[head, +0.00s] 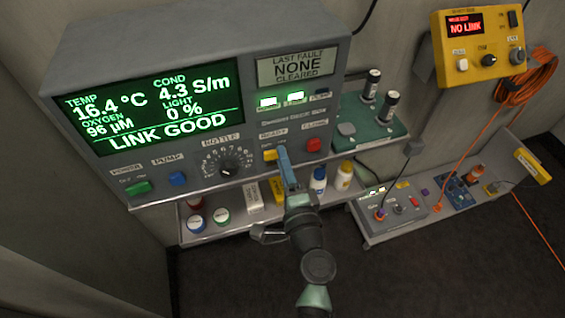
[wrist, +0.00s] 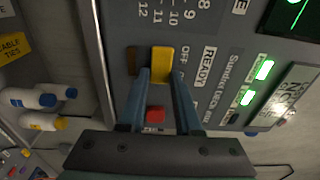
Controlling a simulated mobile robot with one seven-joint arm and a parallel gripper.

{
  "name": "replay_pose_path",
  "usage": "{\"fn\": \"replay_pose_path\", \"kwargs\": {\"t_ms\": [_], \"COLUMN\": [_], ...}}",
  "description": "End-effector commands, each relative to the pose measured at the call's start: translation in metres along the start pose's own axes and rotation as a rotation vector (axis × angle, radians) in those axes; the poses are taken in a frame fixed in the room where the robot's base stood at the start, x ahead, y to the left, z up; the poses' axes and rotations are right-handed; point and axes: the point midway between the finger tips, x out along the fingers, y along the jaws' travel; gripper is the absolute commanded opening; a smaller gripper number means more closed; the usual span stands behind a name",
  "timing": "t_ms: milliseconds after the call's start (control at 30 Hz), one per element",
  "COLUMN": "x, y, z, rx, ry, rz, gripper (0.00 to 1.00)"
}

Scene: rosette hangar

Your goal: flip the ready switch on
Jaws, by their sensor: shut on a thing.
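The READY switch is a yellow rocker (head: 270,155) low on the grey console panel, under its READY label, left of a red button (head: 313,145). My gripper (head: 283,153) reaches up to it from below. In the wrist view, the fingertips of my gripper (wrist: 161,72) are shut on the sides of the yellow rocker (wrist: 161,60). A dark strip shows beside the rocker, and an OFF label is on its other side. The red button (wrist: 155,113) shows between the fingers. I cannot tell clearly which way the rocker is set.
The console screen (head: 150,105) reads LINK GOOD. Two green lamps (head: 268,102) are lit above the switch. A rotary knob (head: 229,168) is to its left. Bottles (head: 343,175) and boxes stand on the shelf below. A yellow wall box (head: 478,47) reads NO LINK.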

Motion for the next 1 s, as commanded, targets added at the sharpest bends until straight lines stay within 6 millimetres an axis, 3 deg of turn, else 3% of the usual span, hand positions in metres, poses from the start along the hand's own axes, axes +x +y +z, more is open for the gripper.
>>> {"fn": "replay_pose_path", "kwargs": {"t_ms": [267,633,667,800,1000], "x": [0.0019,0.0015,0.0015,0.0015,0.0014], "y": [0.0003,-0.0008,-0.0008,-0.0006,-0.0003], "z": [-0.0040,-0.0036,-0.0036,-0.0035,-0.0035], "rx": [-0.001,-0.001,0.000,0.000,0.000], "ry": [-0.111,-0.124,-0.123,-0.123,-0.123], "rz": [-0.002,0.000,0.000,0.001,0.001], "gripper": [0.00,0.00,0.38,0.62,0.62]}}
